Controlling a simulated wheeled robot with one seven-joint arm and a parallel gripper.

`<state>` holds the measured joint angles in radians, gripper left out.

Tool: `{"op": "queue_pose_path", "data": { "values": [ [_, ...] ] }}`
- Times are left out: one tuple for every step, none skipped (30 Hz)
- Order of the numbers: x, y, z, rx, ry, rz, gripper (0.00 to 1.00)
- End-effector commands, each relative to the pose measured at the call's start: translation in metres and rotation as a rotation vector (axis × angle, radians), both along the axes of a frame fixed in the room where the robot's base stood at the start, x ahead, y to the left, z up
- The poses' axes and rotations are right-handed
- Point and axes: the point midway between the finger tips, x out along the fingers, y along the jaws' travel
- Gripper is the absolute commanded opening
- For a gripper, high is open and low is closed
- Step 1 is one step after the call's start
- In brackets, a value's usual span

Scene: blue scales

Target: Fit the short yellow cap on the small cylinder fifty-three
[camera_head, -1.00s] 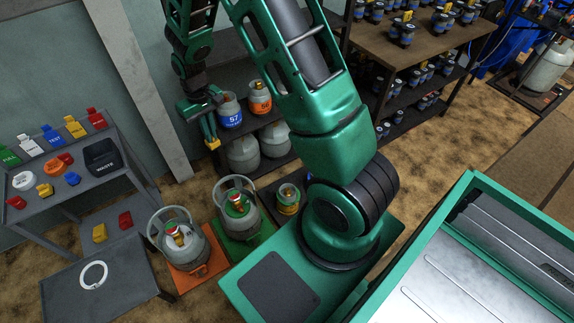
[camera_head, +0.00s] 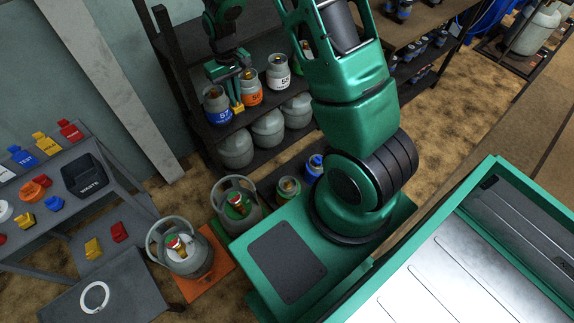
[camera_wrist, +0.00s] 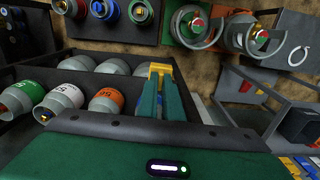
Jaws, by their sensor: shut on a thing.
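My gripper (camera_head: 238,108) is shut on a small yellow cap, which shows between its fingertips in the wrist view (camera_wrist: 158,69). It is in front of the shelf of small cylinders, overlapping the blue-banded one (camera_head: 217,106) and the orange-banded one (camera_head: 251,90). A white-banded cylinder (camera_head: 278,74) stands to their right, with a green-banded one (camera_head: 303,58) partly hidden behind my arm. The band numbers are too small to read surely, so I cannot tell which is fifty-three. The wrist view also shows the orange (camera_wrist: 106,101), white (camera_wrist: 63,97) and green (camera_wrist: 24,94) bands.
Grey cylinders (camera_head: 268,128) fill the lower shelf. Collared cylinders stand on the floor, one on an orange plate (camera_head: 215,262). The grey cart (camera_head: 60,195) at left holds coloured caps and a waste bin (camera_head: 84,176). A dark shelf post (camera_head: 178,70) stands left of my gripper.

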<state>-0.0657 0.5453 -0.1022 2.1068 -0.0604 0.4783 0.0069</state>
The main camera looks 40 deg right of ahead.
Motion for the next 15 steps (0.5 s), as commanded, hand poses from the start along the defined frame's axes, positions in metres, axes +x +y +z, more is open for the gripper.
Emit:
{"op": "queue_pose_path", "data": {
  "values": [
    [0.000, -0.001, -0.001, 0.000, 0.001, -0.001, 0.00],
    [0.000, -0.002, -0.002, 0.000, 0.001, -0.002, 0.00],
    [0.000, -0.004, -0.006, -0.001, 0.001, -0.002, 0.00],
    [0.000, -0.005, -0.010, -0.001, 0.002, -0.002, 0.00],
    [0.000, -0.008, -0.015, -0.001, 0.004, -0.002, 0.00],
    [0.000, -0.011, -0.024, -0.002, 0.005, -0.001, 0.00],
    [0.000, -0.014, -0.032, -0.002, 0.006, -0.001, 0.00],
    [-0.001, -0.018, -0.041, -0.003, 0.008, -0.001, 0.00],
    [-0.001, -0.024, -0.056, -0.003, 0.009, -0.001, 0.00],
    [-0.002, -0.028, -0.067, -0.004, 0.010, 0.001, 0.00],
    [-0.003, -0.033, -0.079, -0.004, 0.010, 0.001, 0.00],
    [-0.005, -0.040, -0.096, -0.004, 0.011, 0.003, 0.00],
    [-0.007, -0.044, -0.108, -0.005, 0.011, 0.005, 0.00],
    [-0.009, -0.049, -0.121, -0.005, 0.011, 0.005, 0.00],
    [-0.013, -0.056, -0.137, -0.005, 0.011, 0.008, 0.00]
  ]
}}
